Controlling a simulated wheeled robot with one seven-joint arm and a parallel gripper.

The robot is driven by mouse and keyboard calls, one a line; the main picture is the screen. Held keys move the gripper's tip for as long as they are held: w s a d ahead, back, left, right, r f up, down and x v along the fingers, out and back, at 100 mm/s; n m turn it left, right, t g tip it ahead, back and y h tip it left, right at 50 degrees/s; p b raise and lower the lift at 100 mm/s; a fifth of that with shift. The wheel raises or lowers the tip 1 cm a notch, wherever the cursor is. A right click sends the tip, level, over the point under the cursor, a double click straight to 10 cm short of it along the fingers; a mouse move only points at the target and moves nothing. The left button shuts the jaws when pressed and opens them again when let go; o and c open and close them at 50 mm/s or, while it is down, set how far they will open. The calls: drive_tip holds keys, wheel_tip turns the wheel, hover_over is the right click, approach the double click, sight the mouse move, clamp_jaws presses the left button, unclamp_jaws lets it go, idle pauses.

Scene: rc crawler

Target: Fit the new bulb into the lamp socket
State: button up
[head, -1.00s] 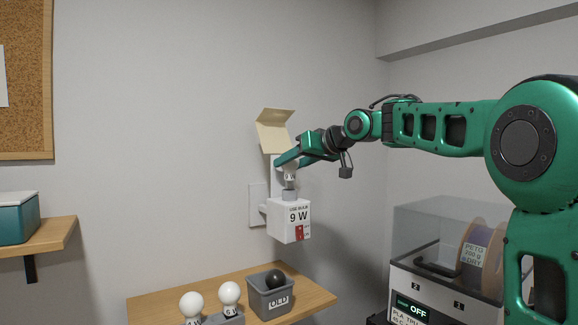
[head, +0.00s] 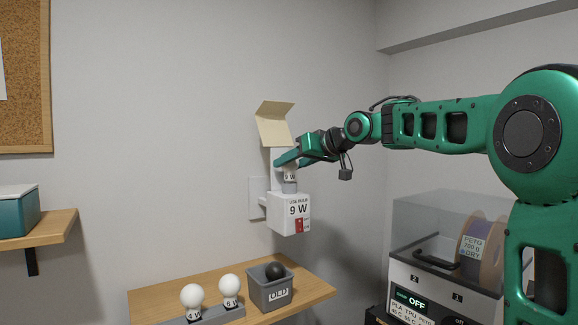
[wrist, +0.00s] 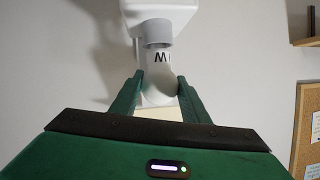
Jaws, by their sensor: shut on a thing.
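The wall lamp has a white box (head: 288,212) marked "USE BULB 9 W" with a red part on its front. Its grey socket (head: 290,187) points up from the box. My gripper (head: 288,164) is shut on a white bulb (head: 290,176) marked "9 W", upright over the socket. The bulb's lower end meets the socket rim, and its metal base is hidden. In the wrist view the bulb (wrist: 158,82) sits between my two green fingers, in line with the socket (wrist: 157,33). I cannot tell how firmly it is seated.
A cream flap-like shade (head: 274,125) stands just above my gripper. Below, a wooden shelf (head: 150,302) bears a grey holder (head: 215,314) with two white bulbs and a grey "OLD" bin (head: 270,294) holding a dark bulb (head: 275,270). A printer-like machine (head: 440,275) stands right.

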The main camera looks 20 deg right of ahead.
drive_tip(key=shift+f, duration=0.15)
drive_tip(key=o, duration=1.1)
drive_tip(key=v, duration=1)
drive_tip(key=shift+s+d, duration=0.2)
drive_tip(key=shift+s, duration=0.1)
